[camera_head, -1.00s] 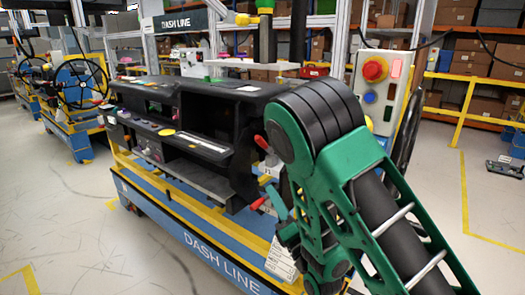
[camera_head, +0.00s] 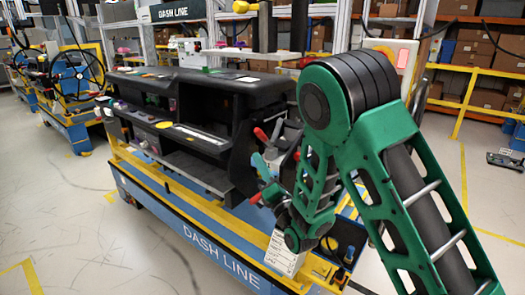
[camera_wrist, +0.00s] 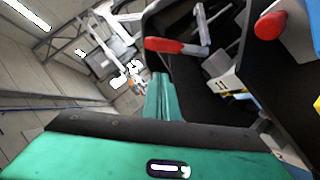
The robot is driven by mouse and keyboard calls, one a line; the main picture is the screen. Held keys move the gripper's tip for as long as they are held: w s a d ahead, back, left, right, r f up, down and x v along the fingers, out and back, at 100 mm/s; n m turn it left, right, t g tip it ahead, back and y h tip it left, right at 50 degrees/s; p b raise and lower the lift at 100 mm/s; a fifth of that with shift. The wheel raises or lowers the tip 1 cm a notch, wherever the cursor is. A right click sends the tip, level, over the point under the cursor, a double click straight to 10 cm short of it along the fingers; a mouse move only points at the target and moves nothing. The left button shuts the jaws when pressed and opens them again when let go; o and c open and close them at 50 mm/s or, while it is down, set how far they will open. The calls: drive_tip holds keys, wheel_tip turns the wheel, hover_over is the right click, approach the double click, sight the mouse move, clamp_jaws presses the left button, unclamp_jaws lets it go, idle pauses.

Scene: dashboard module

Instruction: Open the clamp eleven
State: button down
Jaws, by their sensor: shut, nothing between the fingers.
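A label reading 11 (camera_wrist: 222,85) shows in the wrist view on a pale plate beside the black dashboard module. Above it is a toggle clamp with a red handle (camera_wrist: 175,46) and a metal arm. A second red handle (camera_wrist: 270,25) is at the upper right. In the head view, an upper red handle (camera_head: 261,135) and a lower one (camera_head: 255,198) show at the module's right end. My gripper (camera_head: 260,163) is between these two handles. In the wrist view, its green fingers (camera_wrist: 160,92) are shut and empty, just below the first handle; contact is unclear.
The black dashboard module (camera_head: 215,85) rests on a blue and yellow cart (camera_head: 190,215). An open dark bin (camera_head: 345,240) sits at the cart's right end. A control box (camera_head: 400,55) stands behind my arm.

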sight(262, 137)
drive_tip(key=shift+w+d+r, duration=0.25)
drive_tip(key=shift+w+r, duration=0.55)
drive_tip(key=shift+w, duration=0.1)
drive_tip(key=shift+w+d+r, duration=0.2)
drive_tip(key=shift+w+r, duration=0.55)
drive_tip(key=shift+w, duration=0.1)
